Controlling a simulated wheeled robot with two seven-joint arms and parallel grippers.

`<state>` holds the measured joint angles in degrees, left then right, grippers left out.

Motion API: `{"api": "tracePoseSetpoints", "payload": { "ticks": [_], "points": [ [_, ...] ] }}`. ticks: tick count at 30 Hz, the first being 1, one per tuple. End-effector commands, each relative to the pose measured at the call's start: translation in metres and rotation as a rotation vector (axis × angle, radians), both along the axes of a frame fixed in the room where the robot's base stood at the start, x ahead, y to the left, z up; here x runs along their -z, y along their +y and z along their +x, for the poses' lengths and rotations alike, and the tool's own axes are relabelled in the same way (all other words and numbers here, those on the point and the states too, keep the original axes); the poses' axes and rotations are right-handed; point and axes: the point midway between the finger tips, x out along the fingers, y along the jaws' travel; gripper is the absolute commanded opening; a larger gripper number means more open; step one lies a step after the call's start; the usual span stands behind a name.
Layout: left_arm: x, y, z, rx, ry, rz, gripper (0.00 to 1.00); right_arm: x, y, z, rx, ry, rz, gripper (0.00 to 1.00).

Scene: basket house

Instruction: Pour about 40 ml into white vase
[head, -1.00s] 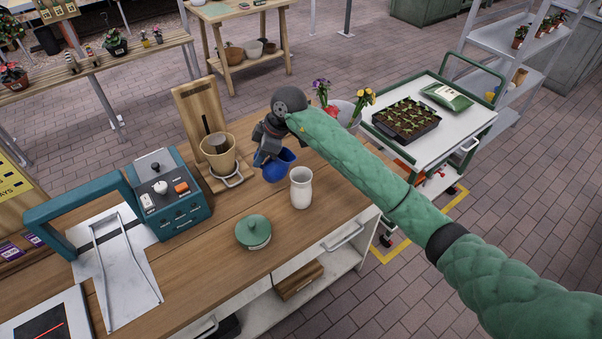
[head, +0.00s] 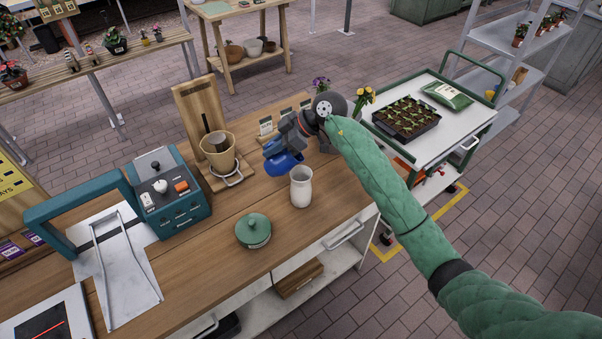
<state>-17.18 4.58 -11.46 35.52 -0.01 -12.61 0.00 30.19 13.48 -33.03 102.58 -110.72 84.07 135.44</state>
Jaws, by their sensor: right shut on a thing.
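The white vase (head: 301,187) stands upright on the wooden workbench (head: 215,262), near its right end. My right gripper (head: 281,148) is shut on a blue vessel (head: 284,166) and holds it just behind and left of the vase's mouth. The blue vessel looks tilted, and the gripper partly hides it. I cannot make out its contents or any stream of liquid. The inside of the vase is too small to read. My left gripper is not in view.
A tan pot (head: 218,152) on a wooden stand and a teal control box (head: 168,192) are to the left. Small cards (head: 266,127) and flowers (head: 364,98) stand behind. A cart (head: 462,122) stands right.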

Motion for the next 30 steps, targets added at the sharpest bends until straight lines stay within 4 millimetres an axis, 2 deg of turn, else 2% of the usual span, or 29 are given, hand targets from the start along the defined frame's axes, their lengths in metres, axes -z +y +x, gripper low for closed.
{"api": "tracePoseSetpoints", "payload": {
  "ticks": [9, 30],
  "points": [
    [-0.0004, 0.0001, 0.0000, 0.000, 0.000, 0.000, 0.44, -0.0058, -0.0033, 0.0003, 0.000, 0.002, 0.056, 0.00],
    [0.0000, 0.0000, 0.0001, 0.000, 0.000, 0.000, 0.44, -0.0031, -0.0083, 0.0014, 0.000, 0.009, 0.181, 0.00]
  ]
}}
